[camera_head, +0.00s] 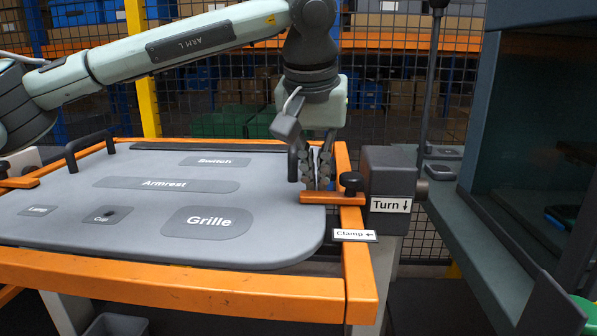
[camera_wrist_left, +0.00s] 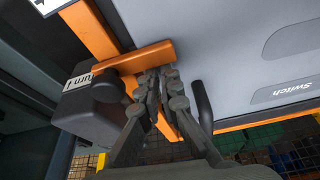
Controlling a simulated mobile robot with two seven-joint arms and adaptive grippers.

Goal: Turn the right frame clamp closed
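The right frame clamp (camera_head: 325,198) is an orange bar with a black knob (camera_head: 350,180) on the frame's right rail. The bar points left, and its free end lies over the panel's (camera_head: 270,235) right edge. The bar also shows in the left wrist view (camera_wrist_left: 135,57). My left gripper (camera_head: 318,186) points down just behind the bar, its fingers nearly together. In the left wrist view its fingertips (camera_wrist_left: 162,75) meet or nearly touch the bar's edge near its free end; I see nothing held between them. My right gripper is out of view.
A dark block (camera_head: 388,172) with a "Turn" label stands right of the rail. A black handle (camera_head: 293,160) on the panel is close beside my left fingers. A "Clamp" label (camera_head: 353,235) is on the rail. A dark cabinet (camera_head: 535,130) stands at the right.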

